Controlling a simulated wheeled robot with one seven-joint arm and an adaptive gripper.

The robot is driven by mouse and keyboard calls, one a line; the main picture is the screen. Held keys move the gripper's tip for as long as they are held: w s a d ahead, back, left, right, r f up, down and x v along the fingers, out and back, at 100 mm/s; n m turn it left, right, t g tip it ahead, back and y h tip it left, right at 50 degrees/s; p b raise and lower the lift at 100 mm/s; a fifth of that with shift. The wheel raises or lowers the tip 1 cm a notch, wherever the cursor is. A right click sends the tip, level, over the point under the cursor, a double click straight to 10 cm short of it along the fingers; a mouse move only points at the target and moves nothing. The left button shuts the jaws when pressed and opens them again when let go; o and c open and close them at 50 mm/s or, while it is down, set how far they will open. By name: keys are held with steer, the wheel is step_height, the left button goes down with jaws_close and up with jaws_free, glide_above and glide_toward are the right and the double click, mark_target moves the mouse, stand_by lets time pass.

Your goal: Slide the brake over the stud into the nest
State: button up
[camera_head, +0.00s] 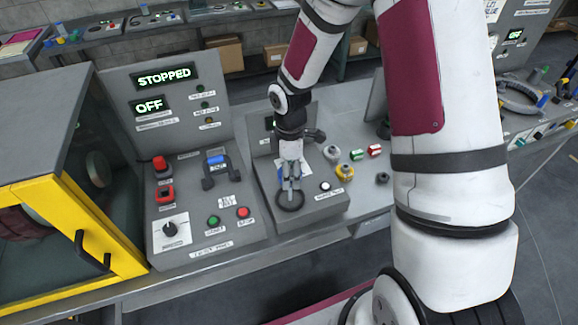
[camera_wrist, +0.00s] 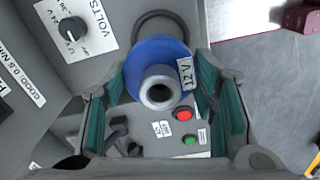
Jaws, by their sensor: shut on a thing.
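My gripper (camera_head: 290,186) is over the grey bench unit in the head view, close to a dark ring (camera_head: 290,200) on its top that looks like the nest. In the wrist view my gripper (camera_wrist: 165,95) has its teal-padded fingers on both sides of a blue round body marked 12 V, which looks like the brake (camera_wrist: 140,62). It has a grey metal collar with a hole at its middle. The dark ring (camera_wrist: 160,18) shows partly behind the brake. I cannot make out the stud, nor tell whether the brake touches the ring.
The bench unit (camera_head: 325,205) carries a white button and labels. Left of it stands a panel reading STOPPED and OFF (camera_head: 163,77), then a yellow-framed cabinet (camera_head: 60,200).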

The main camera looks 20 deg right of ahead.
mark_target(290, 200)
steer(key=shift+f, duration=0.7)
steer(key=shift+s, duration=0.1)
steer(key=shift+f+b, duration=0.35)
steer(key=shift+f, duration=0.6)
stand_by(0.7)
steer(key=shift+f, duration=0.35)
steer(key=shift+f+b, duration=0.9)
steer(key=shift+f, duration=1.7)
steer(key=o, duration=1.7)
step_height(290, 200, up, 12)
